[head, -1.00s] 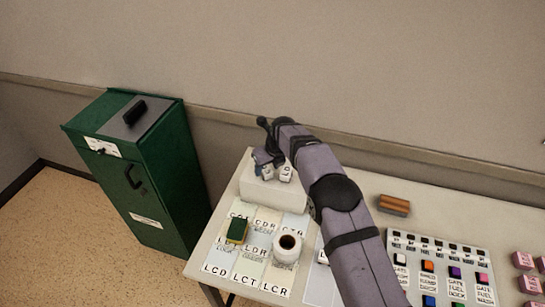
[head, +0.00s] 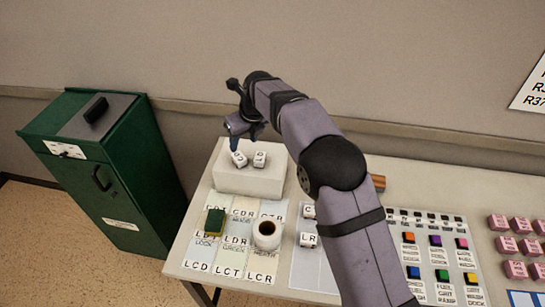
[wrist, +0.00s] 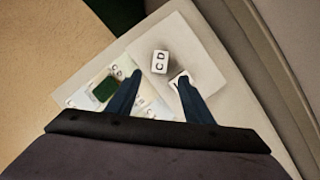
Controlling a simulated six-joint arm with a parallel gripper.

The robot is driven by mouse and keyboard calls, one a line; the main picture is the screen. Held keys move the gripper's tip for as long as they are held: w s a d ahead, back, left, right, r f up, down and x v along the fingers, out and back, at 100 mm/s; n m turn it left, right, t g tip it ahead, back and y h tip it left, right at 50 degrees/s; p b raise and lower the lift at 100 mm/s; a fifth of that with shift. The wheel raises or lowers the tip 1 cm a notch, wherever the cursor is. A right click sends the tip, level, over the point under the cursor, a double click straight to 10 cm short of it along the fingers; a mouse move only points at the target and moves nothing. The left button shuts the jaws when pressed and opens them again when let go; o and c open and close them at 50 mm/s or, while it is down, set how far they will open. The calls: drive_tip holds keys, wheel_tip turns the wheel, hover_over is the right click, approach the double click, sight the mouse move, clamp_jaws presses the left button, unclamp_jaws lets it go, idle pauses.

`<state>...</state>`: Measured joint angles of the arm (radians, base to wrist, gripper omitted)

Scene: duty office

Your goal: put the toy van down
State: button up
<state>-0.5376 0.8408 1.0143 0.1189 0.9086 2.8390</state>
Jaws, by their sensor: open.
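I cannot make out a toy van for certain in either view. A small green block-like thing with a yellowish edge (head: 214,222) lies on the lettered cards; it also shows in the wrist view (wrist: 104,89), and I cannot tell what it is. My gripper (head: 234,138) is open and empty, above the white raised block (head: 248,182) at the table's back left. Two white lettered cubes sit on that block, a left one (head: 239,159) and a right one (head: 260,158). In the wrist view my fingertips (wrist: 160,77) are apart; one finger partly hides a cube.
A white cup or roll with a dark centre (head: 267,235) stands on the cards (head: 229,272). A green cabinet (head: 120,180) stands left of the table. Coloured blocks (head: 437,262) and pink blocks (head: 515,245) are at the right. My arm hides part of the table.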

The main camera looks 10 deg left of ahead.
drive_tip(key=s+d+n+h, duration=0.1)
drive_tip(key=s+d+n, duration=0.25)
drive_tip(key=d, duration=0.35)
drive_tip(key=s+d+n+g, duration=0.1)
drive_tip(key=s+d+n, duration=0.2)
drive_tip(key=d+n, duration=0.35)
drive_tip(key=s+d+n+h, duration=0.1)
drive_tip(key=s+d+n, duration=0.25)
drive_tip(key=d, duration=0.55)
drive_tip(key=s+d+f+n, duration=0.1)
drive_tip(key=s+d+n, duration=0.3)
drive_tip(key=s, duration=0.3)
drive_tip(key=s+d+f+n+g, duration=0.1)
drive_tip(key=s+d+f+n, duration=0.1)
drive_tip(key=s+d+n, duration=0.2)
drive_tip(key=s+d+f+n+g+h, duration=0.1)
drive_tip(key=s+d+n, duration=0.3)
drive_tip(key=s, duration=0.6)
drive_tip(key=shift+s+d+f+n, duration=0.15)
drive_tip(key=shift+s+f+n, duration=0.15)
drive_tip(key=shift+n, duration=0.45)
